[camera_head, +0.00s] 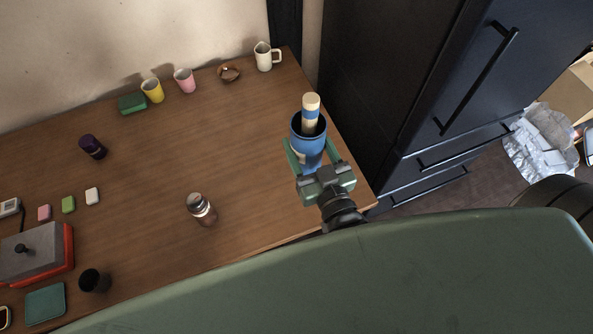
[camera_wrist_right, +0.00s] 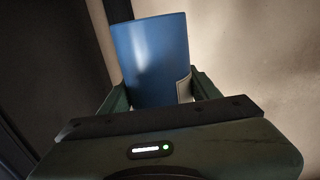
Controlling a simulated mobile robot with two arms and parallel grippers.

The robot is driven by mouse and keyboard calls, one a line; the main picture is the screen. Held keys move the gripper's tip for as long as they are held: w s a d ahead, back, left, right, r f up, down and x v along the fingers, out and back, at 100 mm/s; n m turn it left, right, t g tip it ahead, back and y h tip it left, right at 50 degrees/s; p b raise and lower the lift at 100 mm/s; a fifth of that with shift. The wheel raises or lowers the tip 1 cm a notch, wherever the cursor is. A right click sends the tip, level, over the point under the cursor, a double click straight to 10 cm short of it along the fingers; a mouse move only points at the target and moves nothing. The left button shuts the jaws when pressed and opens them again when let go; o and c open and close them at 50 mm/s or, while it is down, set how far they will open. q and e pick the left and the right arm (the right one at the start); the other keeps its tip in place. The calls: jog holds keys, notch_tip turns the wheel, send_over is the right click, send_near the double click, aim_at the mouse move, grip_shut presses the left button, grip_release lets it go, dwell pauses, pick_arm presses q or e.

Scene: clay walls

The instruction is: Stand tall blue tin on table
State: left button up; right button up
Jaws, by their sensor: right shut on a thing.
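The tall blue tin (camera_head: 310,150) is at the right end of the wooden table (camera_head: 250,140). A cream and blue cylinder (camera_head: 311,108) stands up out of its open top. My right gripper (camera_head: 308,160) is shut on the tin, one finger on each side. In the right wrist view the blue tin (camera_wrist_right: 152,55) sits between the fingers, with a pale label patch at its lower right. I cannot tell whether the tin's base touches the table. My left gripper is not in view.
A white mug (camera_head: 264,57), a brown bowl (camera_head: 229,73), and pink (camera_head: 185,81) and yellow (camera_head: 153,91) cups line the back. Dark cabinets (camera_head: 400,90) rise close on the right.

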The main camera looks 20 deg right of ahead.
pick_arm(q)
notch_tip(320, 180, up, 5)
jog(key=p, duration=0.4)
pick_arm(e)
jog(key=w+a+f+b, duration=0.1)
jog(key=f+b, duration=0.5)
jog(key=b, duration=0.1)
jog(key=w+f+b, duration=0.1)
jog(key=f+b, duration=0.6)
jog(key=w+a+f+b, duration=0.1)
jog(key=f+b, duration=0.6)
jog(key=shift+w+a, duration=0.3)
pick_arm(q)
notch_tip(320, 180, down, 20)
pick_arm(e)
jog(key=shift+r, duration=0.1)
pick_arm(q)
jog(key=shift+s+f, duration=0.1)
pick_arm(e)
jog(key=o, duration=1.4)
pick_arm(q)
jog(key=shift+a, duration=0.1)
